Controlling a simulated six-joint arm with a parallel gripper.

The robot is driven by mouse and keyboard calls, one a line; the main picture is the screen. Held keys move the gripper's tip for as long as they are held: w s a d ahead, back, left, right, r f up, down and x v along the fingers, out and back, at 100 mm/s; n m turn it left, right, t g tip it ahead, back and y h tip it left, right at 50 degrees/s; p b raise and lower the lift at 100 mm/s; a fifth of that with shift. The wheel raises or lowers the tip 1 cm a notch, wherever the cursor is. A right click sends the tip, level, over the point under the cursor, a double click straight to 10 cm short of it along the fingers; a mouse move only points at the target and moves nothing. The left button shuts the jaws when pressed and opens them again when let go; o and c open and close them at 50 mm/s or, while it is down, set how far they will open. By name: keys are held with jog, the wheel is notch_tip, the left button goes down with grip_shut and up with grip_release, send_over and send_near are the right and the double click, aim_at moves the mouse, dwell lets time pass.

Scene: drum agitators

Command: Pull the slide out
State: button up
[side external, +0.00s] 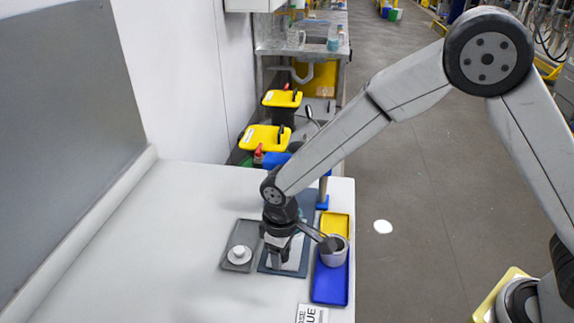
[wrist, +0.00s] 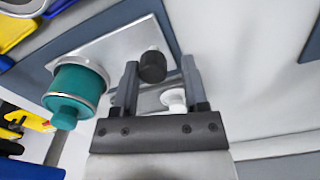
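In the wrist view a bright metal plate (wrist: 112,48) lies on a dark blue base; a black knob (wrist: 152,66) on a pale stem stands at its edge. I cannot tell for sure which part is the slide. My gripper (wrist: 160,72) is open, its two fingers on either side of the black knob in the picture, with gaps showing. Whether they reach its depth is unclear. In the side view my gripper (side external: 277,264) points down over the dark base (side external: 263,266); the knob is hidden there.
A grey tray (side external: 229,266) with a white round part (side external: 239,254) lies left of the base. A blue tray (side external: 330,287) and a grey cup (side external: 335,254) are right. The left tabletop is clear.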

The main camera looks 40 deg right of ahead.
jog(key=shift+o, duration=0.9)
jog(key=shift+r, duration=3.9)
jog(key=shift+d, duration=0.1)
jog(key=s+d+m, duration=0.1)
jog(key=d, duration=0.3)
jog(key=s+d+m+t, duration=0.1)
jog(key=d, duration=0.3)
jog(key=s+d+m, duration=0.1)
jog(key=s+d, duration=0.1)
jog(key=d, duration=0.2)
jog(key=shift+d+r, duration=0.25)
jog(key=shift+r, duration=0.1)
jog(key=s+d+m+t, duration=0.1)
jog(key=s+d+m, duration=0.2)
jog(key=s+d, duration=0.4)
jog(key=shift+s+d+f+t, duration=0.2)
jog(key=shift+d+f+t, duration=0.15)
jog(key=shift+d, duration=0.3)
